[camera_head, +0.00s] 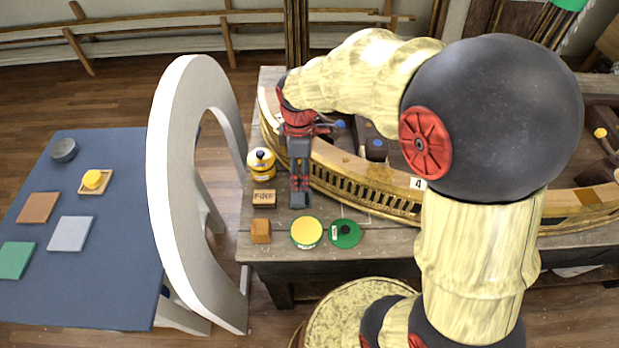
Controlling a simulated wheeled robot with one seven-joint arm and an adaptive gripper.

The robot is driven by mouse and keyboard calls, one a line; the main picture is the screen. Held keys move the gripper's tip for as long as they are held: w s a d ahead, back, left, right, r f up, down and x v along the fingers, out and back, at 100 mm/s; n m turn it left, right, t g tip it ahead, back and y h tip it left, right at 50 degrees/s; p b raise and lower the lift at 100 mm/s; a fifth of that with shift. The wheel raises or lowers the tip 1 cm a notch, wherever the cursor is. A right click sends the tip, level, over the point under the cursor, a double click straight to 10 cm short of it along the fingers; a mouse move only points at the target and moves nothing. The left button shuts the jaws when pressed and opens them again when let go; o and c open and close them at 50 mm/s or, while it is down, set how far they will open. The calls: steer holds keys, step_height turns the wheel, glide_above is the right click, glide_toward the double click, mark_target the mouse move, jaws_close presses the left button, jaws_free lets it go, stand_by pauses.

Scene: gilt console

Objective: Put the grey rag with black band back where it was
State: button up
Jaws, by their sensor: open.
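I cannot make out a grey rag with a black band for certain. A flat light grey square (71,233) lies on the blue table at the left; no black band shows on it. My gripper (300,200) points down over the wooden bench top, just right of a wooden block marked "FINE" (264,198). It is open, and I see nothing held between its fingers. It is far to the right of the grey square, with the white arch between them. My arm hides part of the bench and the gilt piece behind it.
The blue table (110,285) also bears brown (38,207) and green (16,259) squares, a yellow piece (92,179) and a dark round tin (64,150). A white arch (170,190) stands between tables. A yellow jar (261,163), cube (261,231) and two discs (307,232) crowd the bench.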

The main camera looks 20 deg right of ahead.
steer(key=s+r+m+t, duration=0.5)
steer(key=s+r+m, duration=0.8)
steer(key=s+r, duration=0.3)
steer(key=shift+s+r, duration=0.25)
steer(key=shift+s, duration=0.35)
steer(key=shift+a, duration=0.1)
